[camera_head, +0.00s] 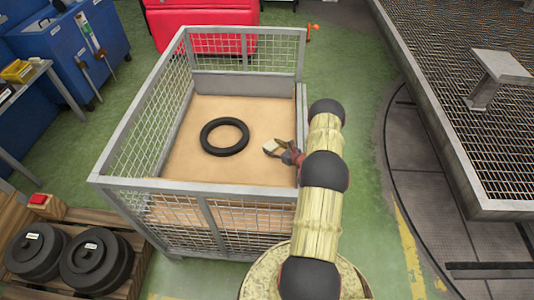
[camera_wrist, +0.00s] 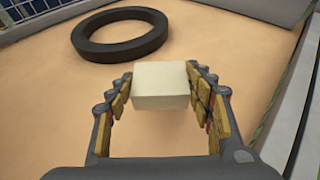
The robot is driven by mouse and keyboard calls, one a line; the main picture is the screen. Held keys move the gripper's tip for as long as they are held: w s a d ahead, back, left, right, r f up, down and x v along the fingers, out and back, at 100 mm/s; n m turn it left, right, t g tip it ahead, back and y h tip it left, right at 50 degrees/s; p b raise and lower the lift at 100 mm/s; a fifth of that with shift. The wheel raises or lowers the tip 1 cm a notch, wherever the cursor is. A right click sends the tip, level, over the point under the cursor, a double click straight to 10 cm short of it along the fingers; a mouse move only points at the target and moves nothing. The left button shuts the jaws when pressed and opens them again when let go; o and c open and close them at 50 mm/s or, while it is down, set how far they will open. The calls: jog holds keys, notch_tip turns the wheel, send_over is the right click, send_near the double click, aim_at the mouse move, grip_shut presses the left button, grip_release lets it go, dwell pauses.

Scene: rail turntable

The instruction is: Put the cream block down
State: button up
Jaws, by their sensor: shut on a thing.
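The cream block (camera_wrist: 161,86) is between the two fingers of my gripper (camera_wrist: 161,92) in the wrist view. My gripper is shut on it, with a finger on each side. In the head view the cream block (camera_head: 271,146) shows small at the tip of my gripper (camera_head: 274,150), inside the mesh crate (camera_head: 140,187) near its right side. A faint shadow lies below the block on the tan floor of the crate; I cannot tell how far the block is above that floor.
A black ring (camera_head: 225,136) lies flat on the crate floor, left of the block; it also shows in the wrist view (camera_wrist: 120,34). The crate's mesh walls stand around. Bare floor lies in front of the ring. Black discs (camera_head: 97,262) lie on a pallet outside.

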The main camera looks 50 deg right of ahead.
jog(key=shift+f+b, duration=0.75)
jog(key=shift+f, duration=1.55)
jog(key=shift+f, duration=0.1)
jog(key=shift+f, duration=0.1)
jog(key=o, duration=1.1)
jog(key=shift+o, duration=0.5)
